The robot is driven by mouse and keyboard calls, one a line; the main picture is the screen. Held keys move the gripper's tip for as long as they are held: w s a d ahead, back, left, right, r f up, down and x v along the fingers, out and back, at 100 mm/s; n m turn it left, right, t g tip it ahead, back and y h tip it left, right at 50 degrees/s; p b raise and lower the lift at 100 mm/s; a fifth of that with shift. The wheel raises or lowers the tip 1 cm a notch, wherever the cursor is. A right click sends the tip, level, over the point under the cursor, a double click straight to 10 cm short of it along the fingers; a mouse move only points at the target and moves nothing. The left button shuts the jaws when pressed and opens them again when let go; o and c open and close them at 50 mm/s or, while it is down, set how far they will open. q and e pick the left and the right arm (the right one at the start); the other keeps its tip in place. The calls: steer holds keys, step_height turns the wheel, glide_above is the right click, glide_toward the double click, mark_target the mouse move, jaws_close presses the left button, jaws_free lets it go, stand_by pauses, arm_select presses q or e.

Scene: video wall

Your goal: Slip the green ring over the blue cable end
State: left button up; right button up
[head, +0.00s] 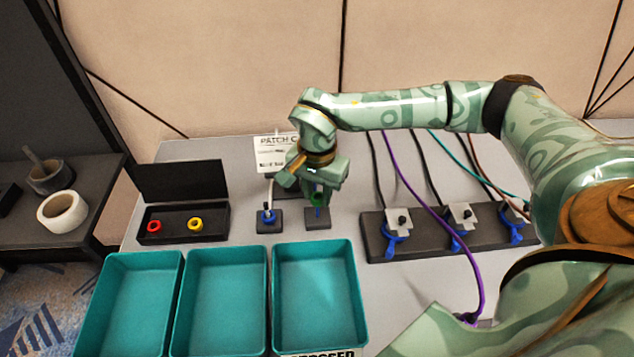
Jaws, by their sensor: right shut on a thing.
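My right gripper (317,195) is shut on the small green ring (316,200), just above a dark square block (318,224) in the middle of the table. A thin blue end (318,212) shows directly under the ring at that block. I cannot tell whether the ring is around it or only above it. A second dark block to the left carries another blue piece (266,216) with a white cable rising from it. My left gripper is not in view.
An open black box (185,238) holds a red ring (154,226) and a yellow ring (195,224). Teal trays (226,250) line the front. A dark rail (430,246) with blue clamps and several cables is at right. A purple cable (440,215) arches there.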

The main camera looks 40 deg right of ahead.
steer(key=shift+f, duration=0.3)
stand_by(0.4)
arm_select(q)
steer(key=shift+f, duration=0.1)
arm_select(e)
steer(key=shift+f, duration=0.5)
steer(key=o, duration=1)
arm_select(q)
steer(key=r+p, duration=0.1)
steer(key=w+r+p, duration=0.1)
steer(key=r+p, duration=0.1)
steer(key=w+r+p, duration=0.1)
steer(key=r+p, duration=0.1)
arm_select(e)
step_height(320, 180, up, 16)
steer(key=shift+r, duration=0.15)
